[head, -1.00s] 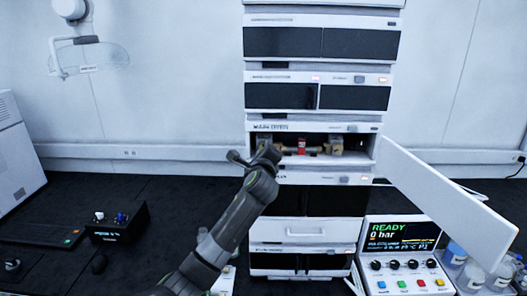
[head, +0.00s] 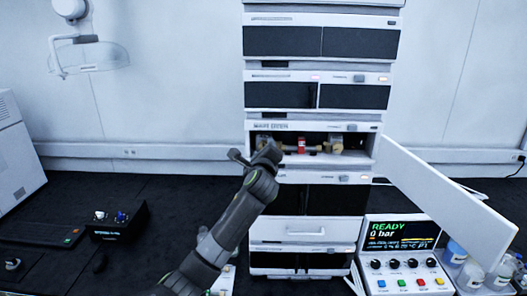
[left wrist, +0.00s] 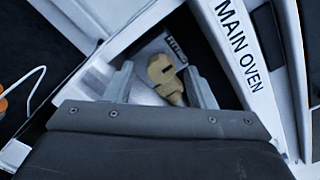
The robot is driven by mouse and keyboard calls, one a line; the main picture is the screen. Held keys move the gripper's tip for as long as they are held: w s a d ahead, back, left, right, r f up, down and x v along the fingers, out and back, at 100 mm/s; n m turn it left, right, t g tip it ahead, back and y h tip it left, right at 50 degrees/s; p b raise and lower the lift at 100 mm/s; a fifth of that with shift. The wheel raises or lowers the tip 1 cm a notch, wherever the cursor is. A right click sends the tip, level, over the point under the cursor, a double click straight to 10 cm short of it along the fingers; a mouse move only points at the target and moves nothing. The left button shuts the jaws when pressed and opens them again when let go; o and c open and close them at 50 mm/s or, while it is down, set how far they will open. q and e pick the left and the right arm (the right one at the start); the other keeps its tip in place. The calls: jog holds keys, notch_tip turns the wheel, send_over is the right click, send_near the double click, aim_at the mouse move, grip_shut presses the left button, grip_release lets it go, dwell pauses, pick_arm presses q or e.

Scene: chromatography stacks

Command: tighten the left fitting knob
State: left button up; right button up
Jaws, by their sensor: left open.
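The left fitting knob (left wrist: 160,68) is brass-coloured and shows in the left wrist view inside the open oven compartment, between the two fingers of my left gripper (left wrist: 160,88). The fingers are open, with a gap on each side of the knob; I see no contact. In the head view my left gripper (head: 266,153) is at the left end of the compartment and partly hides the knob there. A matching brass fitting (head: 336,145) sits at the right end, with a red-marked column (head: 301,146) between them. My right gripper is out of view.
The oven door (head: 445,195) stands open to the right. White stack modules (head: 318,74) rise above and below the compartment. A control box (head: 400,250) reads READY, 0 bar. A small black box (head: 120,222) is at the left, with bottles (head: 470,272) at the far right.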

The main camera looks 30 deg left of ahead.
pick_arm(q)
jog(key=b+v, duration=0.5)
jog(key=v, duration=1.2)
jog(key=shift+s+b, duration=0.25)
jog(key=shift+b, duration=0.15)
